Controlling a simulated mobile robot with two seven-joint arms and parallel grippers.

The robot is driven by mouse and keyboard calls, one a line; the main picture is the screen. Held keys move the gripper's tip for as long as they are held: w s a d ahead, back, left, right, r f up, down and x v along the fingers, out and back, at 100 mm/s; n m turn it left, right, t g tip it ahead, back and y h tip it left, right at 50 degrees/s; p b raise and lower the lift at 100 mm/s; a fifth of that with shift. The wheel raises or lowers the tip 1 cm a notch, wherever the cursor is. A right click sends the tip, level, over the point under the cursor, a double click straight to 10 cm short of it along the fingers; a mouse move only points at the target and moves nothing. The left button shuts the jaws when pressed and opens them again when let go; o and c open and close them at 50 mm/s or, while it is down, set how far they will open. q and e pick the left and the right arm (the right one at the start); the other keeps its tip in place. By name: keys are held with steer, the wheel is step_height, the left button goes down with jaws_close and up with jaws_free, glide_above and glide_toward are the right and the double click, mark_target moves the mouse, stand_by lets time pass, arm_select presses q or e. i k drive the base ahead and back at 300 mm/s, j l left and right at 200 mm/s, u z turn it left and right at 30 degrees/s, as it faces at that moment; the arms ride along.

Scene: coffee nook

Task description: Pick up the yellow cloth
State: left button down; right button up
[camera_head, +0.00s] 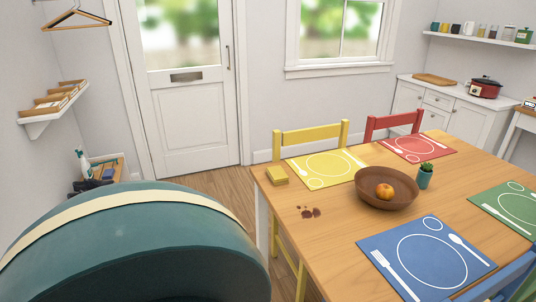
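The yellow cloth (277,175) looks like a small folded stack. It lies flat on the wooden table (330,262), near its far left corner. It is just left of the yellow placemat (297,168), and nothing covers it. Neither of my grippers is in view.
A brown bowl (370,197) with an orange fruit and a small potted plant (425,176) stand further right. A yellow chair (312,138) stands behind the table. A large teal rounded shape fills the lower left.

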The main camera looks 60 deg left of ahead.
mark_target(276, 173)
steer(key=u, duration=1.85)
steer(key=z, duration=1.1)
steer(key=i+j+z, duration=0.1)
steer(key=j+z, duration=0.15)
steer(key=z, duration=0.15)
steer(key=j+z, duration=0.6)
steer(key=z, duration=0.2)
steer(key=j+z, duration=0.3)
steer(key=j, duration=0.2)
steer(key=k+j+z, duration=0.2)
steer(key=j+z, duration=0.15)
steer(key=j, duration=0.15)
steer(key=k+j+z, duration=0.1)
steer(key=j, duration=0.25)
steer(key=k+j+z, duration=0.1)
steer(key=j, duration=0.25)
steer(key=k+j, duration=0.25)
steer(key=i+j+z, duration=0.05)
steer(key=j, duration=0.05)
